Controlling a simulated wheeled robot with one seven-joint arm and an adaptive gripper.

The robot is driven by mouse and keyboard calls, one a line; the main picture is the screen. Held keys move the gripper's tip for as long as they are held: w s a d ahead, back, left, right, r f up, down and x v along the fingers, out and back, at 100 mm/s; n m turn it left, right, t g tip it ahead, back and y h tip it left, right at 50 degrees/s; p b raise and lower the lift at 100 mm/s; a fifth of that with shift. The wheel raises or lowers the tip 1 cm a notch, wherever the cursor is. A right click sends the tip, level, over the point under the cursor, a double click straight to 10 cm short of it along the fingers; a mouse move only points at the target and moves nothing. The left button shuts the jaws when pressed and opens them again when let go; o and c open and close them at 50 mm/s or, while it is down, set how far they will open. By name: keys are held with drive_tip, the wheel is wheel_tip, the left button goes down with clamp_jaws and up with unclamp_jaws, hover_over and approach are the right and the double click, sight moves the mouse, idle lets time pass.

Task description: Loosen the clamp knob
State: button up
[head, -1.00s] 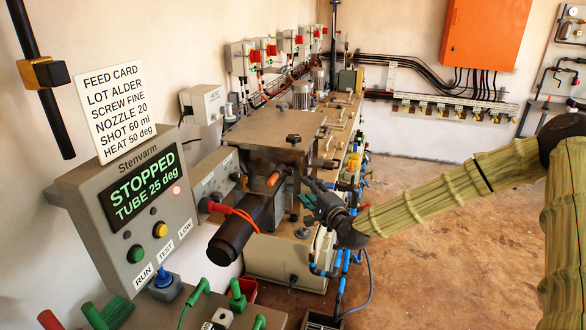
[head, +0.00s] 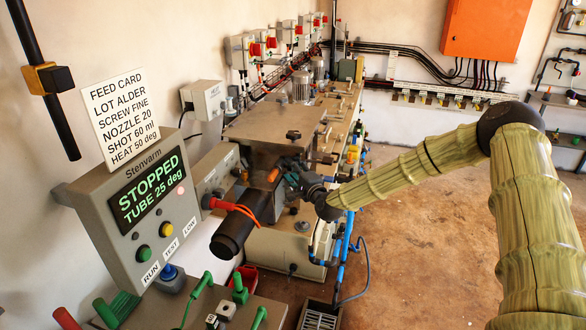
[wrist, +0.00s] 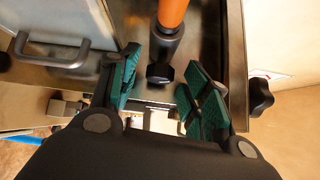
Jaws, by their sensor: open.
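My gripper (head: 291,177) is open at the front of the grey machine housing (head: 262,118), close to an orange tube (head: 273,175). In the wrist view its green-padded fingers (wrist: 164,90) stand apart. A small black knob (wrist: 160,73) shows in the gap between them, below the grey collar of the orange tube (wrist: 173,12); no contact is visible. A second black knob, lobed (wrist: 261,97), sits right of the fingers. A black knob (head: 293,135) also shows at the housing's upper front edge. I cannot tell for certain which is the clamp knob.
The control panel (head: 140,205) reads STOPPED, TUBE 25 deg. A metal handle (wrist: 50,50) is left of the fingers. The floor at right is clear.

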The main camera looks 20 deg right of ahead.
drive_tip(key=shift+w, duration=0.1)
drive_tip(key=shift+c, duration=0.4)
drive_tip(key=c, duration=0.9)
drive_tip(key=shift+c, duration=0.2)
drive_tip(key=b, duration=0.2)
drive_tip(key=shift+f+n+t+b, duration=0.3)
drive_tip(key=shift+f+b, duration=0.05)
drive_tip(key=shift+b, duration=0.05)
drive_tip(key=shift+r+t+b, duration=0.1)
drive_tip(key=shift+t+b, duration=0.2)
drive_tip(key=shift+b, duration=0.55)
drive_tip(key=o, duration=1)
drive_tip(key=shift+r, duration=0.1)
drive_tip(key=s, duration=0.4)
drive_tip(key=s+d, duration=0.1)
drive_tip(key=s, duration=0.3)
drive_tip(key=s+d+f, duration=0.1)
drive_tip(key=s, duration=0.2)
drive_tip(key=shift+s+d, duration=0.2)
drive_tip(key=shift+s, duration=0.2)
